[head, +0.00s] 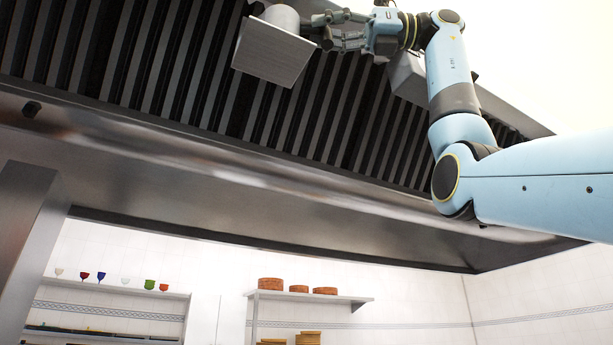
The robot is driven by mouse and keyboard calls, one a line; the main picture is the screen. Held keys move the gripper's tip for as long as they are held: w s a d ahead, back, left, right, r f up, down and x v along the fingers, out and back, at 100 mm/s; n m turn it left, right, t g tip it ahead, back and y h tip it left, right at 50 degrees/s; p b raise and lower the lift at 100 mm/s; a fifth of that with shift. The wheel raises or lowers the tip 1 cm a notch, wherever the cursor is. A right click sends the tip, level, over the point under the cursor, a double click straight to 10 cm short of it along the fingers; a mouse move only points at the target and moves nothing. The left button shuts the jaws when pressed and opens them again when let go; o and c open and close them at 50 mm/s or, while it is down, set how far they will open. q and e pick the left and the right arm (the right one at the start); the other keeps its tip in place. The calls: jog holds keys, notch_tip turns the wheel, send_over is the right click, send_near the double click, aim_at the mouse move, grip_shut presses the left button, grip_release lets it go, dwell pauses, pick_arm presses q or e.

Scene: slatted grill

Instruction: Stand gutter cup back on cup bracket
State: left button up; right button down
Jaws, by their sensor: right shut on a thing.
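The gutter cup (281,16), a pale rounded cylinder, shows at the top over a grey metal plate (270,54), which looks like the cup bracket. The plate juts out in front of the slatted filters. My right gripper (318,31) reaches in from the right and is shut on the cup's right side. The cup's base is hidden behind the plate's edge, so I cannot tell whether it touches the plate. My left gripper is not in view.
Dark slatted grill filters (180,65) fill the hood above a shiny steel lip (250,185). A grey box-like part (409,78) sits behind my right arm. Wall shelves with coloured glasses (150,284) and brown round containers (270,284) are far below.

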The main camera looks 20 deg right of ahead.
aim_at(300, 33)
jog(key=x, duration=0.2)
jog(key=f+p+x, duration=0.1)
jog(key=shift+w+a, duration=0.2)
jog(key=shift+a, duration=0.2)
jog(key=shift+a+f, duration=0.15)
jog(key=shift+f, duration=0.05)
jog(key=shift+s+d, duration=0.15)
jog(key=shift+d, duration=0.35)
jog(key=c, duration=1.6)
grip_release()
jog(key=shift+f, duration=0.15)
jog(key=o, duration=0.4)
jog(key=shift+a, duration=0.3)
jog(key=shift+o, duration=0.2)
jog(key=shift+d, duration=0.15)
jog(key=b+v, duration=0.3)
jog(key=v, duration=0.9)
